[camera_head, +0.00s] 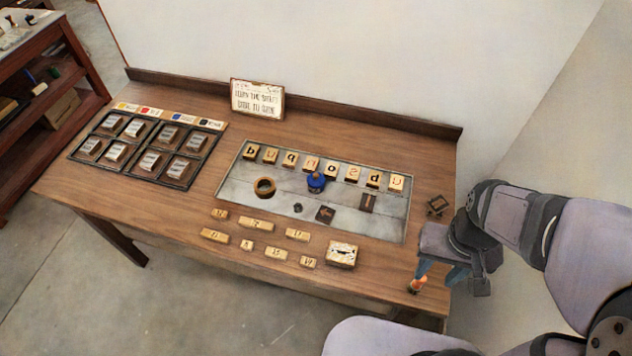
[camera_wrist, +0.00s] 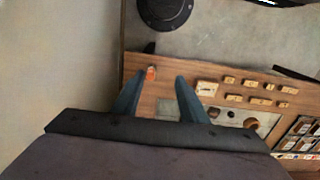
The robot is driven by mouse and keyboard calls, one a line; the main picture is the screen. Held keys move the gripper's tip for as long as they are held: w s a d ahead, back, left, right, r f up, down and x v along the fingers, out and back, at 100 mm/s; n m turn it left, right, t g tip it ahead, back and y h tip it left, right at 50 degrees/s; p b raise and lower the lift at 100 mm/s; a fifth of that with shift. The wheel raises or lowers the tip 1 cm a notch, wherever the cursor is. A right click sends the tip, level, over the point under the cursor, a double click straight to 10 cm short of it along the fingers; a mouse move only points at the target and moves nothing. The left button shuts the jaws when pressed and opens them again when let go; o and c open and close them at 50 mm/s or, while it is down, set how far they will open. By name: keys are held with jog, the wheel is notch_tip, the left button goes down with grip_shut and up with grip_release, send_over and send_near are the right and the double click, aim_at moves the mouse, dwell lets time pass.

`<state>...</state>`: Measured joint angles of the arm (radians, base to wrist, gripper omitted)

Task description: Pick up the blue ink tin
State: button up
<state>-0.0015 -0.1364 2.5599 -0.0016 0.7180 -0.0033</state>
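The blue ink tin (camera_head: 316,182) stands upright on the grey metal plate (camera_head: 236,205) near the middle of the table, just in front of the row of letter blocks. It has a dark top. I cannot make it out surely in the wrist view. My gripper (camera_head: 438,278) is above the table's right end, well to the right of the tin. In the wrist view my gripper (camera_wrist: 158,82) shows two teal fingers spread apart with nothing held between them.
A small orange-topped item (camera_head: 417,284) is near my fingers. A brown ring (camera_head: 264,187) sits left of the tin. Letter blocks (camera_head: 311,164) stand behind it; dark arrow tiles (camera_head: 325,214) lie in front. Number blocks (camera_head: 257,224) line the front. A type tray (camera_head: 150,150) is left.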

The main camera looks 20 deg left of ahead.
dwell(0.3)
jog(key=o, duration=0.7)
jog(key=shift+c, duration=0.2)
